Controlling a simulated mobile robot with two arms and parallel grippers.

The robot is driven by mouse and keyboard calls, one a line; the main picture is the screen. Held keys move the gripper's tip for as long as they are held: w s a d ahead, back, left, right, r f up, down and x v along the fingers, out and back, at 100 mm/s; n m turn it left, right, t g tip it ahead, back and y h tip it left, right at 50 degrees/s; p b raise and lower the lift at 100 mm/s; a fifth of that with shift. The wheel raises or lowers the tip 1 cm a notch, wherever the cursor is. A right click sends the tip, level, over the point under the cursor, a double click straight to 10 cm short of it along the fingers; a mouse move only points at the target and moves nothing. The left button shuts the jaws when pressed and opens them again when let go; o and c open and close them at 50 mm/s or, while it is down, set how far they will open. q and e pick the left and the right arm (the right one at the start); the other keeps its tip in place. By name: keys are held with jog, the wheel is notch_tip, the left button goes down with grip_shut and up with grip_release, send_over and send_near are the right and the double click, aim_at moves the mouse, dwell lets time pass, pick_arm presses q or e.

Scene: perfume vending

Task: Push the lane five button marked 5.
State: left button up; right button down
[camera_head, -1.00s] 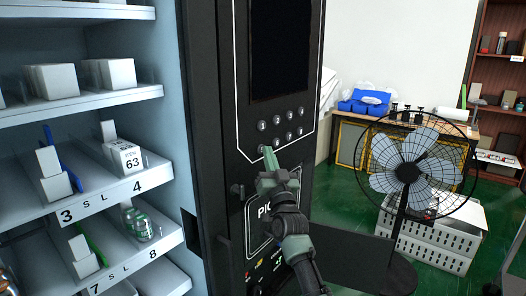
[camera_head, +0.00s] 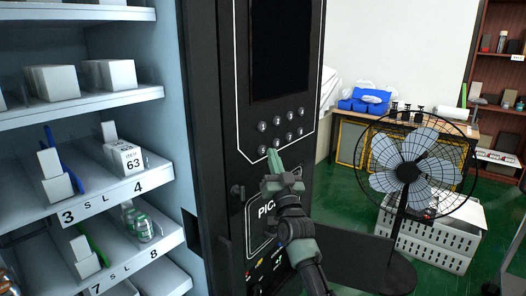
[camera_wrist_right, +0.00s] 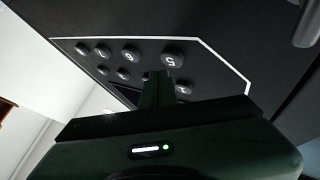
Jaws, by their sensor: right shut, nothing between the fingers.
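The lane five button marked 5 (camera_head: 262,149) is the leftmost in the lower row of round silver buttons on the black machine panel in the head view. In the right wrist view the fingertips (camera_wrist_right: 158,76) overlap the panel just below the 5. I cannot tell the gap to the panel. My left gripper is not in view.
Other buttons sit close by, including the one marked 7 (camera_head: 289,137) and the one marked 6 (camera_wrist_right: 131,54). A dark screen (camera_head: 279,50) is above them. Shelves of goods (camera_head: 120,188) are at left. A fan (camera_head: 408,171) stands at right.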

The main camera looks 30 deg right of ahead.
jog(key=s, duration=0.1)
jog(key=s+d+p, duration=0.1)
jog(key=s, duration=0.1)
jog(key=s+d+p, duration=0.1)
jog(key=shift+s, duration=0.35)
dwell(0.6)
